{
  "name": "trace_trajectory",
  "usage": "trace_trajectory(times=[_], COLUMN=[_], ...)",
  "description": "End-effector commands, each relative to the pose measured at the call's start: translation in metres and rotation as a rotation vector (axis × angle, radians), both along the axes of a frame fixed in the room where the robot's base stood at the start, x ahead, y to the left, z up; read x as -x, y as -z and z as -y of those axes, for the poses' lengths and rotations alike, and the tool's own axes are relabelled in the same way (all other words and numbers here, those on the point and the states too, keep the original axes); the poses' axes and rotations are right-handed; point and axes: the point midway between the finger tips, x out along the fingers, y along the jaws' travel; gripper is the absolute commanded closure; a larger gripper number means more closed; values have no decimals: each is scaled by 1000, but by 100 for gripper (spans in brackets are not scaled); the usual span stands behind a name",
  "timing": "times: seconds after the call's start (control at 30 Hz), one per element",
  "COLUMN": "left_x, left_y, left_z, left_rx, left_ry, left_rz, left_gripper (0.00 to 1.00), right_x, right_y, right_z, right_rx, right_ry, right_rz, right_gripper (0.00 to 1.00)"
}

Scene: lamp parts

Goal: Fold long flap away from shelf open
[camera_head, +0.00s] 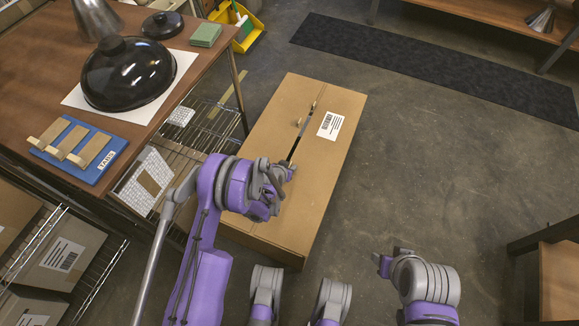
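A long cardboard box (265,235) lies on the floor beside the shelf table. Its long flap away from the shelf (318,158) carries a white barcode label (327,126). The long flap nearer the shelf (268,125) lies almost flat too. A narrow dark gap runs between the flaps around the middle of the top. My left gripper (290,168) is over the box at the near end of this gap; its wrist hides part of the seam, and I cannot tell whether it touches a flap. My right gripper (384,262) is over bare floor, right of the box.
The wooden table (150,125) at left holds a black lamp shade (128,72), a blue tray (80,150) and green pads (205,34). Wire shelving with boxes is below. A dark mat (430,65) lies at the back. Floor right of the box is clear.

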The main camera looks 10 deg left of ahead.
Motion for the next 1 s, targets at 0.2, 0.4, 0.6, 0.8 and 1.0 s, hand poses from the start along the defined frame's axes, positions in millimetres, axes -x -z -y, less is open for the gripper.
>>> trace_trajectory(times=[0.2,0.4,0.6,0.8,1.0], left_x=[-6,-5,-5,-5,-5], left_y=[6,5,5,5,5], left_z=[1,1,1,1,1], left_rx=[0,0,1,1,1], left_ry=[0,0,-1,-1,-1], left_rz=[0,0,0,0,0], left_gripper=[64,67,100,100,100], right_x=[0,0,0,0,0], right_y=[1,1,1,1,1], right_z=[0,0,0,0,0], right_rx=[0,0,0,0,0], right_ry=[0,0,0,0,0], right_rz=[0,0,0,0,0], right_gripper=[50,50,50,50,50])
